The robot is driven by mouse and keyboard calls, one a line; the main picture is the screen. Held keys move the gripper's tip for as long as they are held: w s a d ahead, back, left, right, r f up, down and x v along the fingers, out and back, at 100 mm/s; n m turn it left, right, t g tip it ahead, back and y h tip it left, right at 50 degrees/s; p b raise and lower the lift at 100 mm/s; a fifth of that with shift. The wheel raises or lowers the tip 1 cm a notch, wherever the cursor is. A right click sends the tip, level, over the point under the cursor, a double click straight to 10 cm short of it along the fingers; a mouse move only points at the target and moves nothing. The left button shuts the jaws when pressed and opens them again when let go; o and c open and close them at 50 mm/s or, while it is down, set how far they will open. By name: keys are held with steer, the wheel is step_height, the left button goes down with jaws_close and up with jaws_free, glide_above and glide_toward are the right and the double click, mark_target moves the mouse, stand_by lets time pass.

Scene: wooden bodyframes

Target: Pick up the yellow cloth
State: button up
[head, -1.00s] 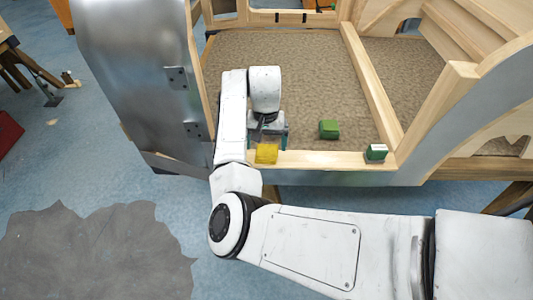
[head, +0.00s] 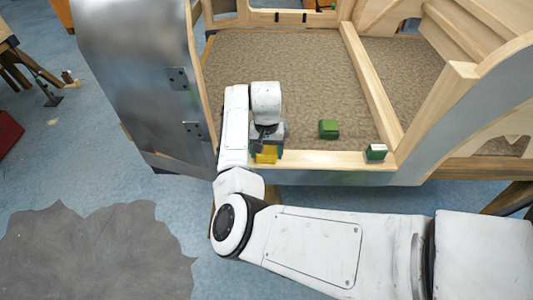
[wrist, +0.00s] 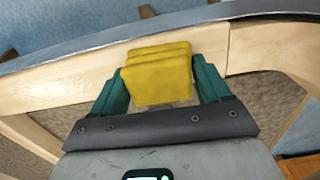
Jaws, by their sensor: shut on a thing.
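The yellow cloth (head: 266,156) is a small folded block at the wooden front sill of the bodyframe. In the wrist view the cloth (wrist: 157,75) shows stacked folds between the two teal fingers of my gripper (wrist: 160,86). The fingers are shut on its two sides. In the head view my gripper (head: 267,150) is over the sill from above and partly hidden by my wrist. I cannot tell whether the cloth still touches the sill.
A green block (head: 329,129) lies on the brown carpeted floor (head: 290,75) to the right. A green and white box (head: 376,152) stands on the sill (head: 325,159) farther right. A metal door (head: 140,80) stands open at left. A wooden divider (head: 372,85) crosses the floor.

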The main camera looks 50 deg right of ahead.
steer(key=shift+c, duration=1.1)
steer(key=shift+r, duration=0.6)
steer(key=s+a+r+p, duration=0.1)
steer(key=s+a+r, duration=0.5)
steer(key=s+r, duration=0.5)
steer(key=shift+s+r, duration=0.4)
steer(key=shift+s, duration=0.4)
